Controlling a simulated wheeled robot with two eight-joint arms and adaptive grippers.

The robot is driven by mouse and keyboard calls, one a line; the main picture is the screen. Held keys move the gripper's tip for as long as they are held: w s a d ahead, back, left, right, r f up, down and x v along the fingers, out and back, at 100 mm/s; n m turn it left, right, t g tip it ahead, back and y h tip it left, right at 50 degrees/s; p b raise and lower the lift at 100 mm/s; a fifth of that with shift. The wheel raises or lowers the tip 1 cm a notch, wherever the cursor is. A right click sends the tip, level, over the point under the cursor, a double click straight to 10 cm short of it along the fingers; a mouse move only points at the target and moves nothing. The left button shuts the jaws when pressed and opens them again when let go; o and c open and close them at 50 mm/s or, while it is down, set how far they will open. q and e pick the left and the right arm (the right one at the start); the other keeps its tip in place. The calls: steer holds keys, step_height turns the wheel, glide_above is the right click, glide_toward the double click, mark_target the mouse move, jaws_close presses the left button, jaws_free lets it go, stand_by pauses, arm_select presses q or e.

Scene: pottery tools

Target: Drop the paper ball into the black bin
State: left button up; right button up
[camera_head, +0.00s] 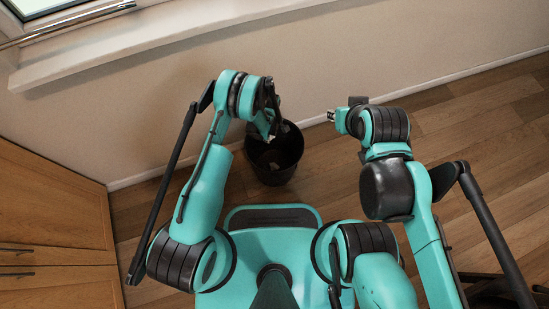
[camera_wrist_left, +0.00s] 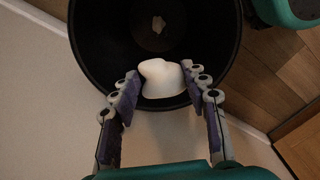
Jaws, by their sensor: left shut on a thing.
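The black bin (camera_head: 285,168) stands on the wooden floor close to the wall. In the left wrist view, its dark round opening (camera_wrist_left: 100,45) fills the upper middle. My left gripper (camera_wrist_left: 163,84) is over the near side of the opening, shut on the white paper ball (camera_wrist_left: 162,77) between its fingers. In the head view my left gripper (camera_head: 273,127) is at the bin's far rim, and the ball is hard to make out. My right gripper (camera_head: 334,116) is to the right of the bin, too small to read.
The beige wall (camera_head: 250,55) with its white baseboard runs behind the bin. A wooden cabinet (camera_head: 50,220) stands at the left. A window sill (camera_head: 120,53) is at upper left. Wooden floor (camera_head: 480,120) is open at the right.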

arm_select(q)
step_height(320, 180, down, 2)
steer(key=shift+f+b, duration=0.1)
steer(key=shift+b, duration=0.2)
steer(key=o, duration=0.8)
steer(key=shift+r, duration=0.2)
step_height(320, 180, up, 12)
steer(key=shift+f, duration=0.1)
